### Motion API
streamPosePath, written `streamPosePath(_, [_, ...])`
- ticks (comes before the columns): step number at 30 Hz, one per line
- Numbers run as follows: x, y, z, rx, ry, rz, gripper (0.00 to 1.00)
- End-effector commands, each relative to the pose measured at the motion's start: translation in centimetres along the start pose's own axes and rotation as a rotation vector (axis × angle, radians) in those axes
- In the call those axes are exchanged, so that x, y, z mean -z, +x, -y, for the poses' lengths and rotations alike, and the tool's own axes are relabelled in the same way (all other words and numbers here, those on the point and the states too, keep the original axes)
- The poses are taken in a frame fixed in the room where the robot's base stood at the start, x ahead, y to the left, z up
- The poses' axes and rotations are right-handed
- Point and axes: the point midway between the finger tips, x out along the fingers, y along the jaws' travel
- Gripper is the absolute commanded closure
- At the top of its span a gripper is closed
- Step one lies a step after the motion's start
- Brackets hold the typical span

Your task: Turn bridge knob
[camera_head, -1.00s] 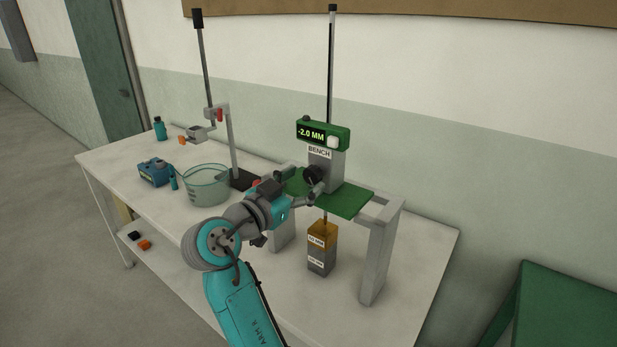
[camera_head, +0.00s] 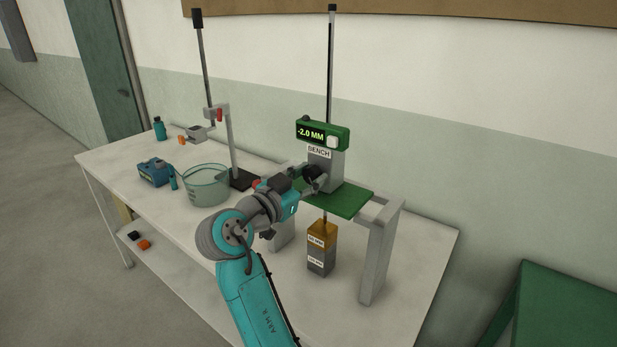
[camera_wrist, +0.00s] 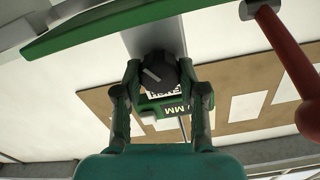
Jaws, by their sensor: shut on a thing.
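The knob (camera_wrist: 159,74) is a dark round dial with a pale pointer line, on the front of the grey block labelled BENCH (camera_head: 326,171). In the head view the knob (camera_head: 312,173) shows just beyond my fingertips. My gripper (camera_wrist: 160,88) is shut on the knob, one finger on each side of it in the wrist view. In the head view my gripper (camera_head: 315,184) reaches in from the lower left. The green readout (camera_head: 322,134) above the knob shows -2.0 MM. Part of the knob is hidden by my fingers.
The block stands on a green plate (camera_head: 350,200) across a grey bridge frame (camera_head: 377,255). A brass-and-grey weight (camera_head: 321,248) hangs below. A clear beaker (camera_head: 205,186), a clamp stand (camera_head: 231,145) and a blue device (camera_head: 156,172) stand to the left.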

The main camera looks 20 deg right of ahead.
Motion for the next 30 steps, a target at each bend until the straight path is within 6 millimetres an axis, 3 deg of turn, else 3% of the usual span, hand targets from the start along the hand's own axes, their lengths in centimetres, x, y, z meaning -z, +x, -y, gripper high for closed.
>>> streamPosePath(11, [0.01,0.01,0.01,-0.001,-0.142,0.0,0.95])
streamPosePath(30, [-0.02,0.01,0.11,0.0,-0.733,0.0,0.95])
